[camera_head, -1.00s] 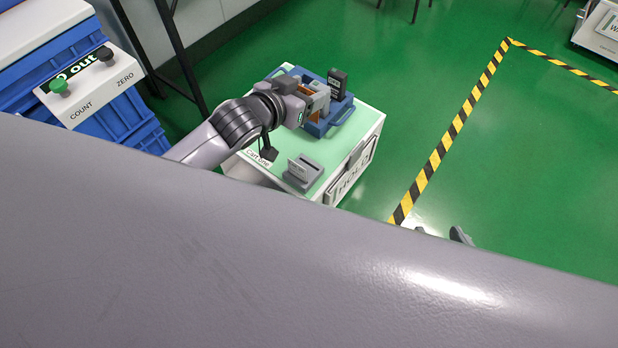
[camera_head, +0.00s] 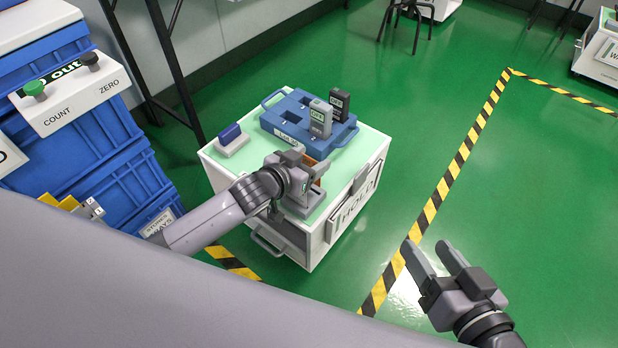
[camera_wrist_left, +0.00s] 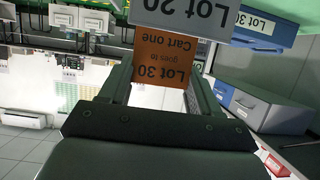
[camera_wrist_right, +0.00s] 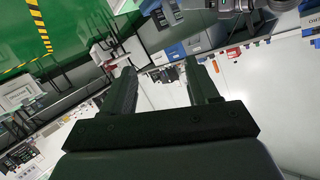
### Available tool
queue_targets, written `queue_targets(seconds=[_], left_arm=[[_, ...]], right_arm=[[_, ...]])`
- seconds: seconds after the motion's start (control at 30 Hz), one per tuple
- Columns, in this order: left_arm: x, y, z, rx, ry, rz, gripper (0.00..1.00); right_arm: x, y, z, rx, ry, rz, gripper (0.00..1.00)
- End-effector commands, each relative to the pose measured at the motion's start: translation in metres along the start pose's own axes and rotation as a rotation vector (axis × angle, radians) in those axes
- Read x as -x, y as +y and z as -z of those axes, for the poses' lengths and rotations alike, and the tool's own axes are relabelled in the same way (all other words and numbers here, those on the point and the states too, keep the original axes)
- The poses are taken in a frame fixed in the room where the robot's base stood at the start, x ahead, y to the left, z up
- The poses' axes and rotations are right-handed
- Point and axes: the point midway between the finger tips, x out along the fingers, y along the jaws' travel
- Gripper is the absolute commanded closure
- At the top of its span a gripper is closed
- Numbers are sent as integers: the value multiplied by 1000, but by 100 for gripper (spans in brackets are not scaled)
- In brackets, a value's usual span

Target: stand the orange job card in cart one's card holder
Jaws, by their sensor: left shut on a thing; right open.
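My left gripper (camera_head: 318,166) is shut on the orange job card (camera_wrist_left: 165,60), which reads "Lot 30 goes to Cart one" upside down in the left wrist view. In the head view only a thin orange part of the card shows, behind the fingers. The grey card holder (camera_head: 303,203) is on cart one's (camera_head: 222,172) pale green top, near its front right, just below the gripper and partly covered by it. I cannot tell whether the card touches the holder. My right gripper (camera_head: 438,258) is open and empty over the floor, right of the cart.
A blue tray (camera_head: 280,128) with a grey tester (camera_head: 320,118) and a dark tester (camera_head: 340,104) is behind the gripper. A pad with a blue block (camera_head: 231,137) is at the cart's left. A grey "Lot 20" plate (camera_wrist_left: 170,18) crosses the left wrist view's top.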

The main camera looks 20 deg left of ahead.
Motion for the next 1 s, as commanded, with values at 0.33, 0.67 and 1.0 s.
queue_targets(seconds=[0.33,0.67,1.0], left_arm=[[-17,0,-43,1,-6,1,86],[-16,1,-50,1,-20,0,12],[-14,-2,-50,-8,-20,5,12]], right_arm=[[9,13,-3,108,63,-50,40],[10,13,-1,115,67,-53,40],[10,12,0,113,66,-51,40]])
